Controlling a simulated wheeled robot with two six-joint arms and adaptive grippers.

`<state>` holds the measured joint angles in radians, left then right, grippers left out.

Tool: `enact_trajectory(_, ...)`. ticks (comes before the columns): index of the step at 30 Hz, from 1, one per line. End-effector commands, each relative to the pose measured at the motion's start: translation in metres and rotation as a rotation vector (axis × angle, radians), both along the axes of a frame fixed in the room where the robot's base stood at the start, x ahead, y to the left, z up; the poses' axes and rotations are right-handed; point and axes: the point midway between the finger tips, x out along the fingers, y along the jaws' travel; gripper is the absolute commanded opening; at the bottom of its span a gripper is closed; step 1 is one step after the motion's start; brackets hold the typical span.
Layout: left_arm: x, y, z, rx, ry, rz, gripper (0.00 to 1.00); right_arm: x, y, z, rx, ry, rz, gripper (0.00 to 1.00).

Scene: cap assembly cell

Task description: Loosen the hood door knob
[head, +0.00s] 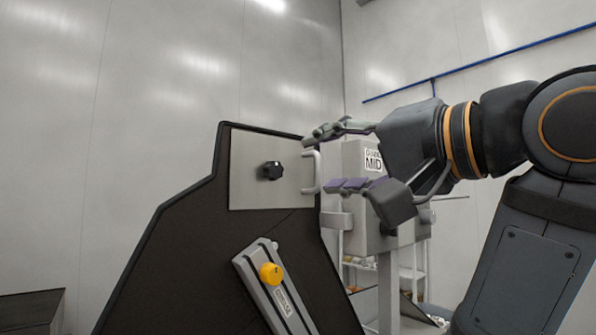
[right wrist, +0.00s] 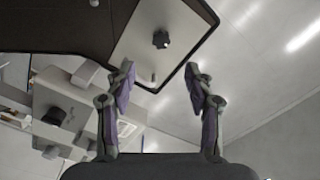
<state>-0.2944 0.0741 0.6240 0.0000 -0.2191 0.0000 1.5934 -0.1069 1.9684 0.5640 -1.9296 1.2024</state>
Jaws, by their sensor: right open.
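The hood door knob (head: 271,170) is a small black knob on a light metal door panel (head: 248,190) in the middle of the head view. It also shows in the right wrist view (right wrist: 161,40), beyond the fingertips. A pale handle (head: 313,171) stands at the panel's right edge. My right gripper (head: 333,158) is open and empty, to the right of the knob and apart from it. Its fingertips appear close to the handle in the head view; whether they touch cannot be told. Both fingers show spread in the right wrist view (right wrist: 160,78). My left gripper is not in view.
The panel is set in a large black housing (head: 190,240). Below it a grey bar (head: 280,300) carries a yellow knob (head: 270,273). A grey box (head: 357,158) marked "MID" stands behind my right gripper.

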Motion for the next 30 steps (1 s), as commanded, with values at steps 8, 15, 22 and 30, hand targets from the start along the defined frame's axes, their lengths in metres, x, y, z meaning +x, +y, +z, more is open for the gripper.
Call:
enact_trajectory(8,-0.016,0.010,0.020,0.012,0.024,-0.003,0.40,0.038,0.028,0.003,0.001,0.007,0.004,0.54)
enact_trajectory(15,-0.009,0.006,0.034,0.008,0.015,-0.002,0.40,0.074,0.053,0.002,0.000,0.005,0.000,0.54)
enact_trajectory(22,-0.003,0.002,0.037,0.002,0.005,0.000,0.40,0.085,0.060,0.000,-0.001,0.001,-0.003,0.54)
enact_trajectory(30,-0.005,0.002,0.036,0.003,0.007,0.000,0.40,0.085,0.060,0.000,-0.001,0.001,-0.003,0.43)
